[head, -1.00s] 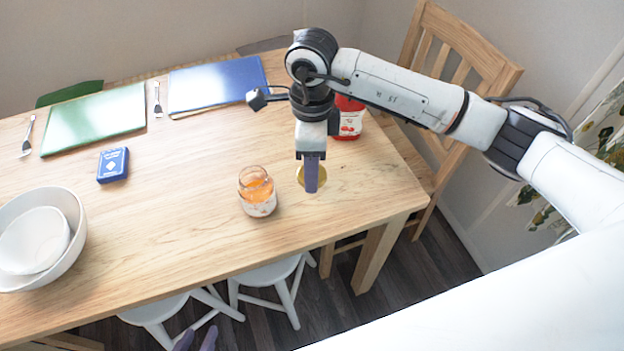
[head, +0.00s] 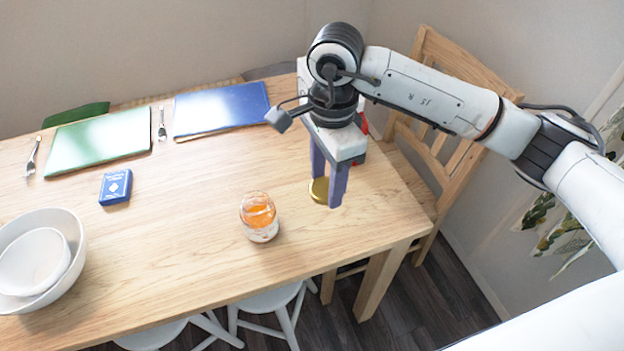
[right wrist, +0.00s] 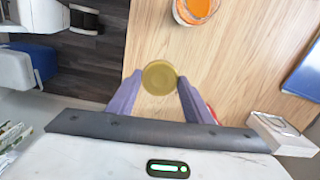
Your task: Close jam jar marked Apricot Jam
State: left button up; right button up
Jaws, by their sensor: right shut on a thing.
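The open glass jar (head: 259,218) with orange jam stands upright on the table, without a lid on it. It also shows at the top of the right wrist view (right wrist: 194,10). My right gripper (head: 328,196) is shut on a gold lid (head: 319,189), to the right of the jar. In the right wrist view the lid (right wrist: 159,78) sits between the two purple fingertips. I cannot tell whether the lid still touches the table. A red jar (head: 363,126) behind my right gripper is mostly hidden. My left gripper is not in view.
White nested bowls (head: 38,262) stand at the left front. A blue card box (head: 116,187), a green board (head: 98,142), a blue board (head: 221,110) and forks lie farther back. The wooden table (head: 190,230) is clear around the jar. A wooden chair (head: 440,130) stands at the right.

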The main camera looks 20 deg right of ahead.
jog(key=s+d+r+n, duration=0.1)
jog(key=s+n, duration=0.3)
jog(key=n, duration=0.4)
jog(key=s+d+r+n, duration=0.2)
jog(key=s+n, duration=0.3)
jog(key=n, duration=0.3)
jog(key=shift+d+r+n, duration=0.3)
jog(key=shift+d+n, duration=0.1)
jog(key=shift+d, duration=0.45)
jog(key=shift+w, duration=0.1)
